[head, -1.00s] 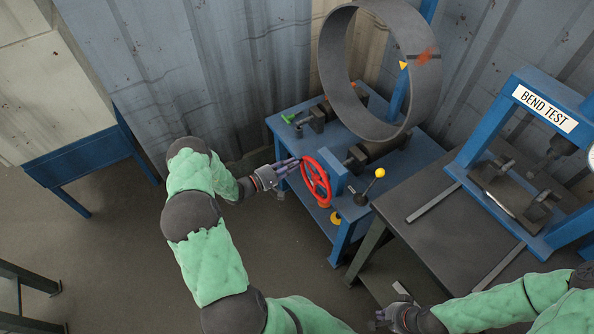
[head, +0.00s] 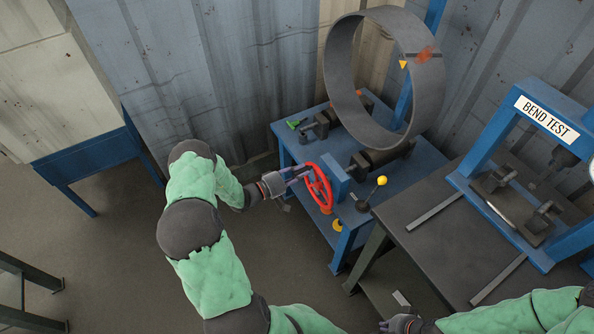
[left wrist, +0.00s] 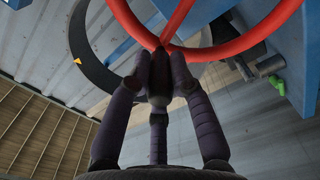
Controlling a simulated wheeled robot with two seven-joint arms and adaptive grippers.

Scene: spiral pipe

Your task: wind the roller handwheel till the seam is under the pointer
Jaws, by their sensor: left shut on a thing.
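The red roller handwheel (head: 326,208) stands at the left front of the blue roller stand. My left gripper (head: 303,170) is shut on the handwheel at its upper left. In the left wrist view my left gripper's fingers (left wrist: 158,78) close where red bars of the handwheel (left wrist: 238,46) meet. The large grey pipe ring (head: 340,75) sits upright on the rollers (head: 378,158). The seam (head: 432,56) is a dark line across the ring, beside an orange-red patch. The yellow pointer (head: 403,64) is near the seam's left end, slightly below it. My right gripper (head: 386,326) is at the bottom edge, its fingers unclear.
A yellow-knobbed lever (head: 382,181) rises close right of the handwheel. The blue bend test press (head: 478,150) stands on a dark table (head: 425,245) at right. A corrugated wall (head: 215,70) is behind. Floor left of the stand is open.

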